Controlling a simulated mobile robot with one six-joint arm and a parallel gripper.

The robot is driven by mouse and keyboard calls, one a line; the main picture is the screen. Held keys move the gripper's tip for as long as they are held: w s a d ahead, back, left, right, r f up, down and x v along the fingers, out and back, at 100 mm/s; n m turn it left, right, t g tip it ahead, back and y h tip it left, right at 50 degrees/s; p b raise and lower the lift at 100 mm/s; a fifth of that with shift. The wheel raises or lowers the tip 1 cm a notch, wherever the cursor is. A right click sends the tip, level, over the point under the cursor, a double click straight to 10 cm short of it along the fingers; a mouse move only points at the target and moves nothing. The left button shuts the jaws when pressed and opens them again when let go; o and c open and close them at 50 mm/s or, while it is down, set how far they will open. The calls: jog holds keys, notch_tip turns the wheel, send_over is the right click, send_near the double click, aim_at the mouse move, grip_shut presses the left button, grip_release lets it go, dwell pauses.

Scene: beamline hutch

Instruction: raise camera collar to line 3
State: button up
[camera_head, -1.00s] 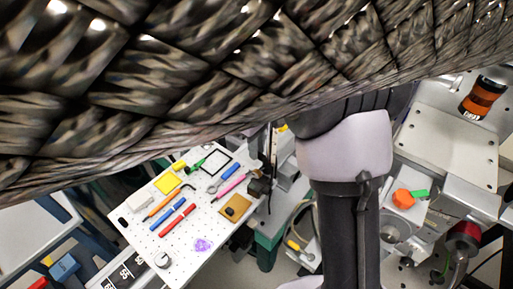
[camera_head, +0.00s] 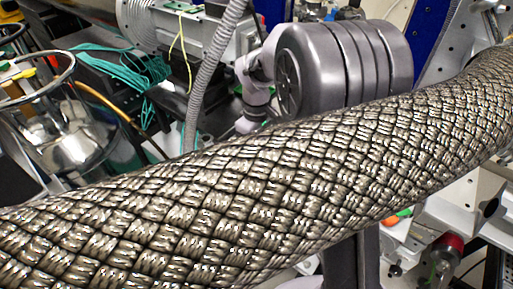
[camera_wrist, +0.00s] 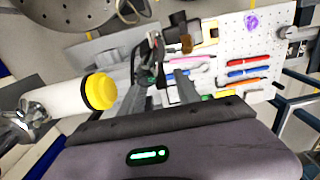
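In the wrist view my gripper (camera_wrist: 158,92) points away from the camera, with its two grey fingers apart and nothing clearly seen between them. Beyond the fingertips, a dark post assembly with black parts (camera_wrist: 152,66) stands beside the white pegboard; it appears to carry the camera collar, but I cannot tell the collar from its clamp. A black block (camera_wrist: 184,27) sits next to it at the board's edge. No scale lines are readable, so line 3 is not seen. In the head view a braided hose hides my gripper and the post.
The white pegboard (camera_wrist: 286,17) holds pens, a purple piece (camera_wrist: 251,22) and other small tools. A white cylinder with a yellow cap (camera_wrist: 100,91) lies left of my gripper. The thick braided hose (camera_head: 250,195) crosses the head view. Teal cables (camera_head: 125,65) lie at upper left.

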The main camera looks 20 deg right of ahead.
aim_at(257, 152)
jog(key=shift+r, duration=0.1)
notch_tip(257, 152, up, 17)
jog(key=p, duration=0.6)
jog(key=shift+p, duration=0.35)
jog(key=shift+r, duration=0.1)
jog(key=s+a+f+m+t+b, duration=0.1)
jog(key=s+f+m+t+b, duration=0.1)
jog(key=s, duration=0.6)
jog(key=s+a+f+m+t+y+b, duration=0.1)
jog(key=s+a+f+m+t+b, duration=0.1)
jog(key=s, duration=0.6)
jog(key=s+a+f+m+t+y+b, duration=0.1)
jog(key=s+f+m+b, duration=0.2)
jog(key=s+m+b, duration=0.3)
jog(key=s+m, duration=0.1)
jog(key=s, duration=0.2)
jog(key=shift+a+f+m+t, duration=0.15)
jog(key=shift+a+m+t, duration=0.15)
jog(key=shift+t, duration=0.1)
jog(key=shift+w, duration=0.1)
